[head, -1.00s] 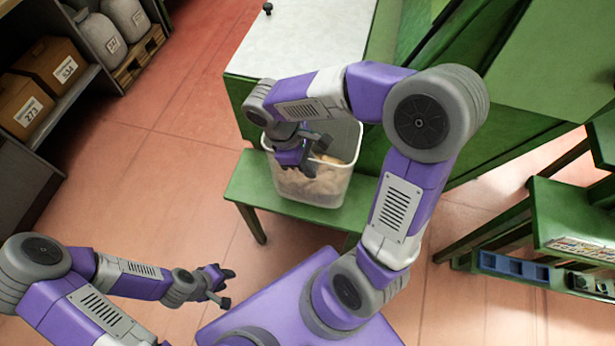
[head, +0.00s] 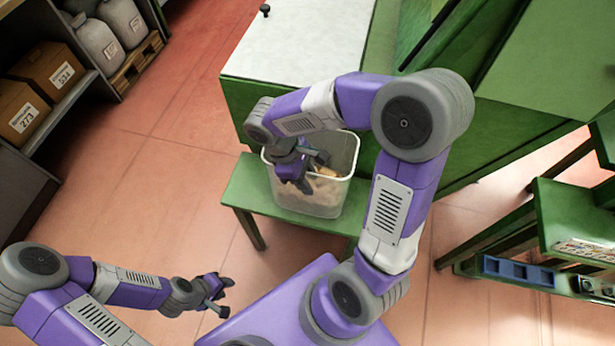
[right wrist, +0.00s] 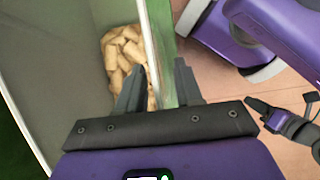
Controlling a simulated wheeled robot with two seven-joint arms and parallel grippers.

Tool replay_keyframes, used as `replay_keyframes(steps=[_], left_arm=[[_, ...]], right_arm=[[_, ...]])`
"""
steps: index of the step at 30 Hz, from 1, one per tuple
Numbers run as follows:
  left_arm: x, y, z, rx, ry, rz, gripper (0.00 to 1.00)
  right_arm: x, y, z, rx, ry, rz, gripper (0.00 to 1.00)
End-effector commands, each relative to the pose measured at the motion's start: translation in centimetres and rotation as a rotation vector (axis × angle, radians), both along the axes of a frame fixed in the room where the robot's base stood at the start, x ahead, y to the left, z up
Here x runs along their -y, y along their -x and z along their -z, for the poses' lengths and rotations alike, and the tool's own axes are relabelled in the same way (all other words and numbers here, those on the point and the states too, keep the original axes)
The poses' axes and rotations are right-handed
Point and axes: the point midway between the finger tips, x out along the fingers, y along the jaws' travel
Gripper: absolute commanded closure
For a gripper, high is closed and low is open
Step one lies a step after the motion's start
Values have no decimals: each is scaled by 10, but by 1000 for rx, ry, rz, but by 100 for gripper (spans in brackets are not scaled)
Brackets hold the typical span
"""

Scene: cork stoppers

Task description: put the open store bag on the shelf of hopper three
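A translucent bin (head: 335,205) holding tan corks (head: 325,190) stands on a low green bench (head: 250,190). My right gripper (head: 313,171) is at the bin's mouth. In the right wrist view its fingers (right wrist: 160,88) are apart, one on each side of the bin's wall (right wrist: 148,45), with corks (right wrist: 125,60) inside; neither clearly grips it. My left gripper (head: 226,296) is open and empty over the floor, away from the bin. Grey sacks (head: 95,42) stand on a pallet at the upper left; I cannot tell whether one is the open store bag. No hopper number is legible.
A green machine (head: 255,110) with a white top (head: 300,45) stands behind the bench. A dark rack at the left holds cardboard boxes (head: 48,75). A green stand (head: 575,215) with a blue tray (head: 515,270) is at the right. The reddish floor at left centre is clear.

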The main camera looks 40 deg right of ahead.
Motion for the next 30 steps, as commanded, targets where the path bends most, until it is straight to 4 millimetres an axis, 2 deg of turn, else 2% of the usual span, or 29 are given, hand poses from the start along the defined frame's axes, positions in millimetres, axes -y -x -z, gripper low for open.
replay_keyframes(steps=[8,11,21,25,30], left_arm=[[0,0,-4,0,0,0,64],[0,0,-10,0,0,0,64],[0,0,-41,0,0,0,64],[0,0,-48,0,0,0,64],[0,0,-51,0,0,0,64]], right_arm=[[0,-1,-6,2,0,1,65],[-4,-5,-19,4,0,0,65],[-22,-26,-87,3,-1,-2,65],[-27,-31,-104,3,-2,-1,65],[-30,-35,-114,1,-2,-1,65]])
